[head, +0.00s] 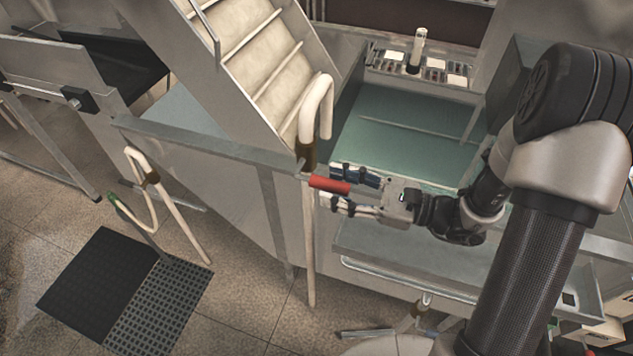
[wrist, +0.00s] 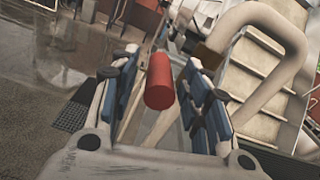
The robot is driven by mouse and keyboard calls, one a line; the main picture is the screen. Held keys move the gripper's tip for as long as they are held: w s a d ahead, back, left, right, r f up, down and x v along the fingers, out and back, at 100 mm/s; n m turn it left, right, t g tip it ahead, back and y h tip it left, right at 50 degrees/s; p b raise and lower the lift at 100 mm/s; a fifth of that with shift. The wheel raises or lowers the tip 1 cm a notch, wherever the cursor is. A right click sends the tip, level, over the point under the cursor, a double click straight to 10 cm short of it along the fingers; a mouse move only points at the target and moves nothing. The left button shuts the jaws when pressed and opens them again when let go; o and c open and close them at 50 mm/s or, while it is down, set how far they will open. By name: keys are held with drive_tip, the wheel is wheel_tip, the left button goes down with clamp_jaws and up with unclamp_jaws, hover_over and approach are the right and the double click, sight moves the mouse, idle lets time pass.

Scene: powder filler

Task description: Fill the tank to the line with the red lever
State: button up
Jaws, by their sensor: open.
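The red lever (head: 329,185) is a short red cylinder beside the metal frame and the white pipe post in the head view. My gripper (head: 345,190) reaches it from the right with its fingers open. In the wrist view the red lever (wrist: 159,82) stands between the two blue-padded fingers of my gripper (wrist: 160,95), with gaps visible on both sides. One finger lies above and one below the lever in the head view. The tank and its fill line cannot be made out for certain.
A white curved pipe (head: 326,100) and the stepped chute (head: 260,50) rise just behind the lever. A metal rail (head: 200,140) runs to the left. A teal-floored bay (head: 400,140) lies behind my arm. A black mat (head: 98,280) lies on the floor.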

sight(316, 181)
drive_tip(key=shift+b+x, duration=0.3)
drive_tip(key=shift+x, duration=2.05)
clamp_jaws()
